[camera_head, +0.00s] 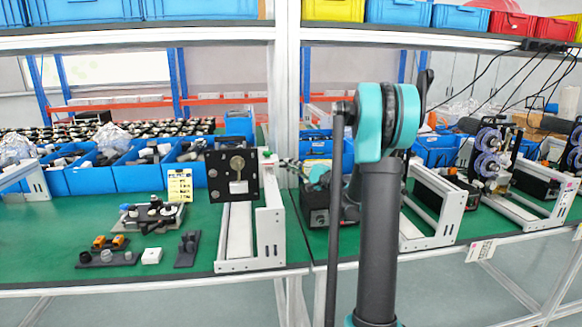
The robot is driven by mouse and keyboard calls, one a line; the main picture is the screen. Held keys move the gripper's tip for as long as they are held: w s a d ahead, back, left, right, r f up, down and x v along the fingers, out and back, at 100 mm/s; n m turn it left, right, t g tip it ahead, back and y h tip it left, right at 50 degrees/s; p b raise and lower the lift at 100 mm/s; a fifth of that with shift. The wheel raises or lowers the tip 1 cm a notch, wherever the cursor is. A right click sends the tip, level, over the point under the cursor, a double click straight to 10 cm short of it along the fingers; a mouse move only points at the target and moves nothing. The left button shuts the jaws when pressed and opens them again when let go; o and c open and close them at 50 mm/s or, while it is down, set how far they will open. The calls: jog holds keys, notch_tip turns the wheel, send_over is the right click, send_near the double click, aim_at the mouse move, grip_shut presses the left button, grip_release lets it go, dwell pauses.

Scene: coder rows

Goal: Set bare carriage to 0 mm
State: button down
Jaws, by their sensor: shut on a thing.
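A light-grey metal stand (268,238) stands on the green bench left of my arm. It carries an upright black plate (217,170) with a round brass-coloured disc (237,162) and a small white block (238,187). I cannot tell which part is the bare carriage, and no millimetre scale is readable. My gripper (280,163) is small in the picture, beside the upper right of the stand, with its wrist reaching in from the right. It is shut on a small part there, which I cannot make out. My upright arm hides part of the bench behind it.
Loose fixtures (152,214) and a small white cube (152,256) lie on the bench at left. Blue bins (92,179) line the back. A second grey stand (436,215) stands right of my arm.

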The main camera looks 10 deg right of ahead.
jog(key=s, duration=0.6)
jog(key=shift+s, duration=0.35)
jog(key=c, duration=1.6)
grip_release()
jog(key=shift+d, duration=0.1)
jog(key=v, duration=1.2)
